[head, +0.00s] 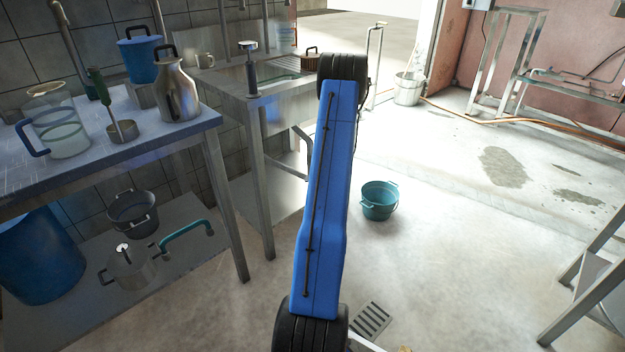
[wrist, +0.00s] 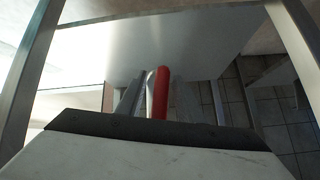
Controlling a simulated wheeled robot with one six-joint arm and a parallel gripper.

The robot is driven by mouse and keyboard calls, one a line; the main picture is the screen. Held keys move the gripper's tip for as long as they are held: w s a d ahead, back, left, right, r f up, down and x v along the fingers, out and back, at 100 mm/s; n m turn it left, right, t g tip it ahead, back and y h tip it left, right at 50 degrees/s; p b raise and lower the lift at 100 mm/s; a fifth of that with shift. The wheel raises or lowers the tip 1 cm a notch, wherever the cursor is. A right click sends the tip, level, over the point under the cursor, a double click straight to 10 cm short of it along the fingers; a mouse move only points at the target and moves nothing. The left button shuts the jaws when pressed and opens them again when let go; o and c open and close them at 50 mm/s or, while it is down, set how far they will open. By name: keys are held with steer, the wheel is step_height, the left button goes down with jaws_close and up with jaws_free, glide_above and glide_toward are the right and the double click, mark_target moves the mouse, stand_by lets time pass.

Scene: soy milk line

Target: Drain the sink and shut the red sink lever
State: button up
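The metal sink (head: 232,82) stands at the back centre in the head view, with some greenish water visible in its basin (head: 285,68). In the wrist view, the red sink lever (wrist: 160,92) points toward me, close ahead of my gripper, beneath a pale metal surface (wrist: 185,40). A silvery strip lies along its left side. Grey shapes stand left and right of the lever; I cannot tell whether they are fingers. The gripper's white and black housing fills the bottom and hides any contact. In the head view my blue arm hides the gripper and lever.
A teal bucket (head: 380,200) stands on the floor right of my arm. A blue-topped table (head: 195,128) at left holds a jug (head: 62,125), a metal flask (head: 177,92) and a blue pot (head: 140,58). A metal rack (head: 597,268) stands at right. The middle floor is mostly clear.

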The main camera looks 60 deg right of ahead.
steer(key=v, duration=1.6)
steer(key=shift+s+r, duration=0.15)
steer(key=shift+s, duration=0.1)
steer(key=shift+a, duration=0.1)
